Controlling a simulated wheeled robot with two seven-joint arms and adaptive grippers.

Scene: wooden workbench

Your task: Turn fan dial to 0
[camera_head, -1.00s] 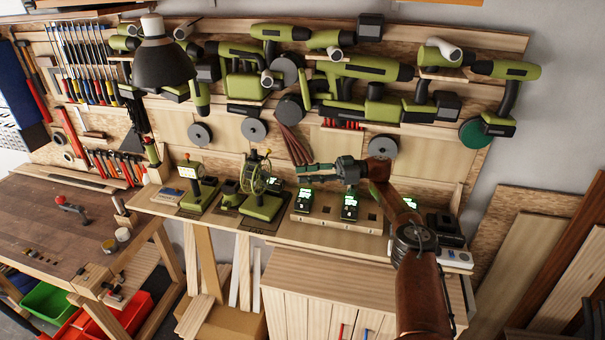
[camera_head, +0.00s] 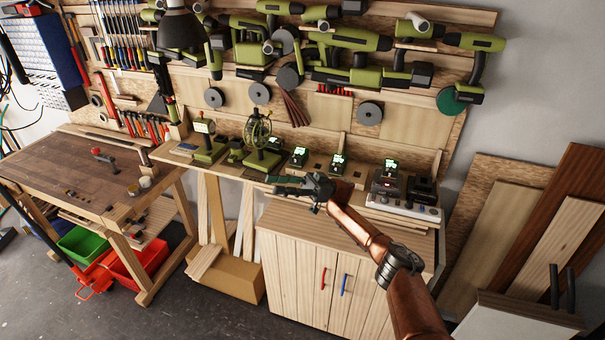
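The fan (camera_head: 258,131) is a small green desk fan with a round caged head, standing upright on a green base (camera_head: 262,160) on the narrow wooden shelf. Its dial is too small to make out. My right gripper (camera_head: 272,184) is in front of the shelf, a little below and right of the fan base, pointing left. Its two fingers look parted with nothing between them, and it appears apart from the fan. My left gripper is not in view.
A green device with a lit display (camera_head: 205,127) stands left of the fan. Several chargers with lit screens (camera_head: 338,163) line the shelf to the right. A power strip (camera_head: 404,206) lies at the shelf's right end. A wooden cabinet (camera_head: 300,255) stands below.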

